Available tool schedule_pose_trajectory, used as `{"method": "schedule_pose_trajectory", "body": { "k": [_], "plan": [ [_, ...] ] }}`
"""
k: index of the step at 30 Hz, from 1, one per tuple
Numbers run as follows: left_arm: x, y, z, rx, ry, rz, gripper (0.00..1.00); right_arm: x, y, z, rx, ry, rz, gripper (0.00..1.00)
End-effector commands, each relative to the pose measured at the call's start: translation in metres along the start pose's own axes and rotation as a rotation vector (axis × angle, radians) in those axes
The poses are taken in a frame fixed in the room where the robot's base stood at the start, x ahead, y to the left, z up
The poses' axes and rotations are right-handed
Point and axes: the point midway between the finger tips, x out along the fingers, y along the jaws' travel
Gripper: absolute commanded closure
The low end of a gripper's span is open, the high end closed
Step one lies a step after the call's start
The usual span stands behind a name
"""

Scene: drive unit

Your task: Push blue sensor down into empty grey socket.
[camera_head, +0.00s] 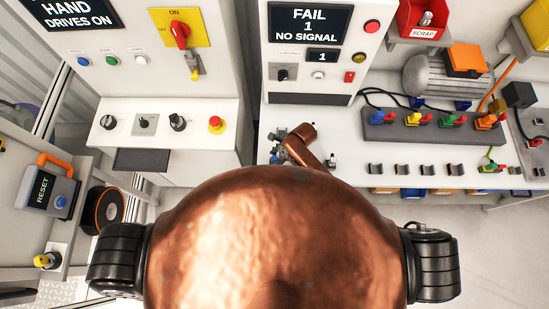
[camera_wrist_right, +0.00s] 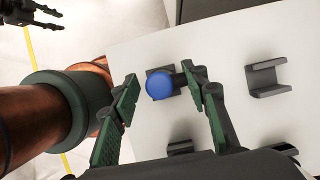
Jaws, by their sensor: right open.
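In the right wrist view the blue sensor (camera_wrist_right: 160,84) shows as a round blue cap seen end-on. It sits at a dark grey socket (camera_wrist_right: 178,78), partly hiding it, and I cannot tell how deep it is. My right gripper (camera_wrist_right: 164,90) is open, with one green-padded finger on each side of the sensor. In the head view my right gripper (camera_head: 276,147) shows small beside my copper arm, over the bench's left part. My left gripper (camera_wrist_right: 45,15) is in the top left corner of the wrist view, with its fingers apart.
Other dark clips (camera_wrist_right: 267,78) stand on the pale surface. In the head view a grey block (camera_head: 390,123) holds several coloured connectors, with a motor (camera_head: 435,78) behind. A panel (camera_head: 308,24) reads "FAIL 1 NO SIGNAL". A red scrap bin (camera_head: 422,20) is at the top right.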

Motion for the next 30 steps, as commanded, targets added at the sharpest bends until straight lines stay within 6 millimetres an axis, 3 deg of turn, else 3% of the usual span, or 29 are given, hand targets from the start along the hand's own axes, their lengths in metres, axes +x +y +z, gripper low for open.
{"method": "schedule_pose_trajectory", "body": {
  "k": [10, 24, 30],
  "plan": [
    [0.000, -0.002, 0.002, 0.000, -0.001, -0.002, 0.72, -0.011, -0.001, 0.001, 0.000, -0.002, -0.001, 0.59],
    [0.000, 0.000, 0.000, 0.000, 0.000, 0.000, 0.72, -0.100, -0.001, 0.001, 0.000, -0.002, -0.002, 0.59],
    [-0.001, 0.000, 0.000, 0.000, 0.000, 0.000, 0.72, -0.119, 0.000, 0.001, 0.000, -0.001, -0.001, 0.59]
  ]
}}
